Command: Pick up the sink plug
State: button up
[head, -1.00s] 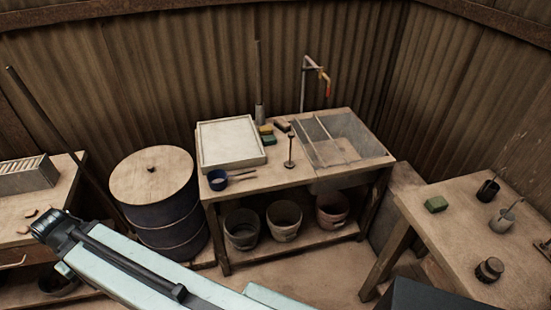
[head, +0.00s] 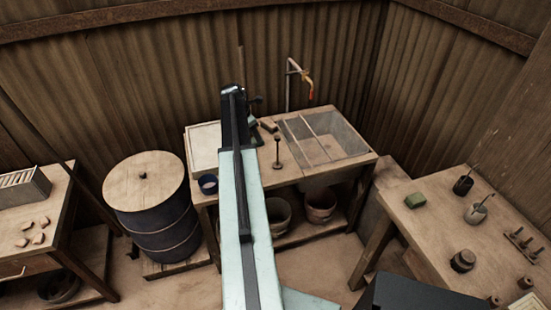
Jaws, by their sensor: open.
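A dark upright piece with a thin stem, a small knob on top and a round foot, which looks like the sink plug (head: 277,152), stands on the wooden bench just left of the sink basin (head: 325,137). My gripper (head: 243,95) is at the far end of my raised pale arm, in front of the back wall. It appears up and to the left of the plug and apart from it. It is open and holds nothing that I can see; its fingers are small and dark. My arm hides part of the bench.
A white tray (head: 203,148) and a dark blue mug (head: 208,184) are left of my arm. A tap (head: 308,85) rises behind the basin. A lidded barrel (head: 147,182) stands left.

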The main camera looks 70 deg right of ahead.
jog(key=r+n, duration=0.1)
send_over(277, 137)
jog(key=a, duration=0.2)
jog(key=f+b, duration=0.2)
jog(key=shift+w+d+f+g, duration=0.2)
jog(key=shift+w+f+g, duration=0.1)
jog(key=shift+w, duration=0.05)
jog(key=b+x, duration=0.5)
jog(key=shift+d+f, duration=0.2)
jog(key=shift+f, duration=0.05)
jog(key=shift+r, duration=0.2)
grip_shut()
jog(key=shift+w, duration=0.1)
